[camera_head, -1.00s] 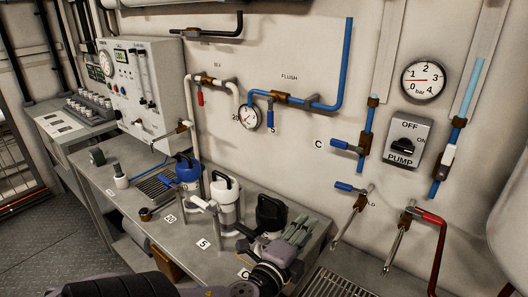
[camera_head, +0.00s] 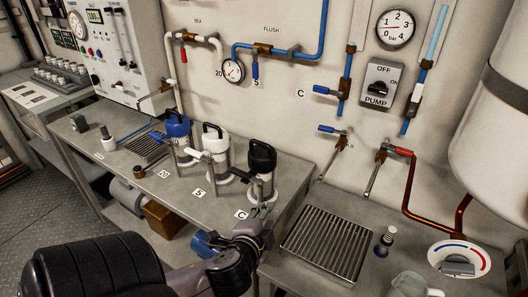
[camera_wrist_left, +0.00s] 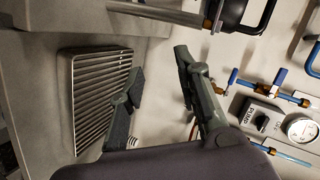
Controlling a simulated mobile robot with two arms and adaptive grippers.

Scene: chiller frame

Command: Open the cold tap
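The cold tap on the back wall has a blue lever (camera_head: 330,129) and a thin metal spout (camera_head: 327,163) slanting down. The lever points left. My left gripper (camera_head: 262,213) is low in front of the bench's right end, near the "C" label, well apart from the tap. In the left wrist view its two fingers (camera_wrist_left: 160,65) are spread with nothing between them. Blue levers (camera_wrist_left: 280,78) show beyond the fingers there; I cannot tell for sure which is the cold tap's. My right gripper is in neither view.
A red-handled tap (camera_head: 397,151) with a copper pipe is right of the cold tap. A slatted drain grate (camera_head: 327,243) lies below. Another blue valve (camera_head: 325,90) and the pump switch box (camera_head: 381,83) are above. Canisters, including a black-topped one (camera_head: 262,160), stand on the bench.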

